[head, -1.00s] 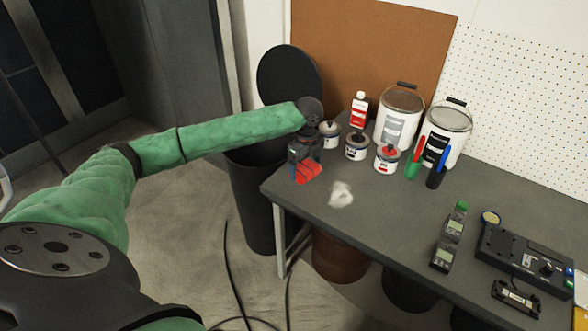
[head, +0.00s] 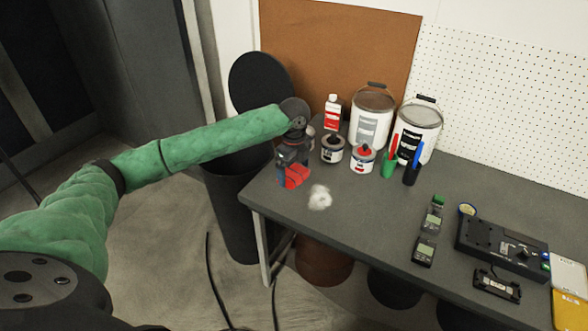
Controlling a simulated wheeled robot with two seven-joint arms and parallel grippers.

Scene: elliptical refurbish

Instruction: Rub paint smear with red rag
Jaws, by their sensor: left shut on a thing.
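The red rag (head: 296,176) is at the left end of the grey table. My left gripper (head: 291,173) points down over it and is shut on it, hiding part of the rag. The white paint smear (head: 320,197) lies on the tabletop just right of and nearer than the rag, with a small gap between them in the picture. Whether the rag touches the table is hard to tell. My right gripper is out of view.
Small paint cans (head: 333,149), a red-and-white bottle (head: 332,112) and large paint buckets (head: 371,117) stand behind. A black bin (head: 229,210) is left of the table (head: 360,215).

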